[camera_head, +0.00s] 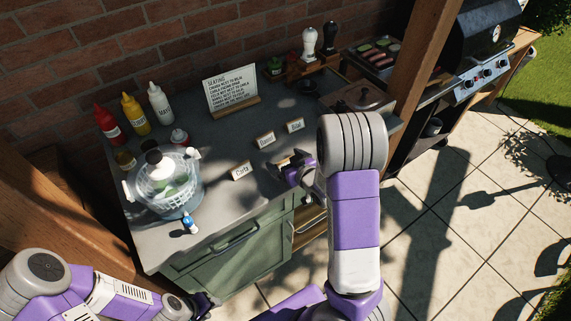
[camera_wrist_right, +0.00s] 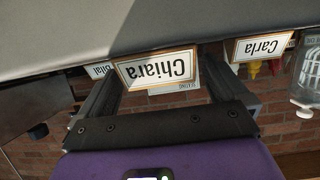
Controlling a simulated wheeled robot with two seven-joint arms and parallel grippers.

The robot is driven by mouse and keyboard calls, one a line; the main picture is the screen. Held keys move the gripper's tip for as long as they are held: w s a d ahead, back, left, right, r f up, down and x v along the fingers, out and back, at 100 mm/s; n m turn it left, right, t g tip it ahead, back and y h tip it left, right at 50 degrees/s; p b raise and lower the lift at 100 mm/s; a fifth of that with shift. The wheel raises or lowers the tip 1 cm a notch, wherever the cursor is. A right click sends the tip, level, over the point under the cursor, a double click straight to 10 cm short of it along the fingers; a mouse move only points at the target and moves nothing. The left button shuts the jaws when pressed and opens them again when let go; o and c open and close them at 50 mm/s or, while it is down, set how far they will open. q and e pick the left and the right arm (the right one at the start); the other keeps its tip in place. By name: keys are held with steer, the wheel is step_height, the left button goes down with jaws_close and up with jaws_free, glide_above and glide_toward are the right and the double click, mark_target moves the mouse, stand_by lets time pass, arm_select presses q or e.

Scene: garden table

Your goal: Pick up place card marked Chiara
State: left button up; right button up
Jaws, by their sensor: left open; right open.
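The Chiara place card (camera_head: 266,139) stands on the grey counter, the middle one of three small cards in the head view. In the right wrist view the Chiara card (camera_wrist_right: 156,68) appears upside down, its name facing the camera, between the fingers in the picture. My right gripper (camera_head: 290,164) is open and empty, just in front of this card; contact cannot be told. The Carla card (camera_head: 241,171) stands nearer the counter's front, to the left. The Bilal card (camera_head: 295,125) stands farther back, to the right. My left gripper (camera_head: 203,303) is open, low beside the counter's front, partly in shadow.
A seating sign (camera_head: 231,91) stands behind the cards. A wooden box (camera_head: 362,97) stands right. The counter (camera_head: 222,205) is bare in front of Carla.

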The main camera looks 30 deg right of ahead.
steer(key=shift+w, duration=0.1)
steer(key=c, duration=1)
steer(key=shift+o, duration=0.2)
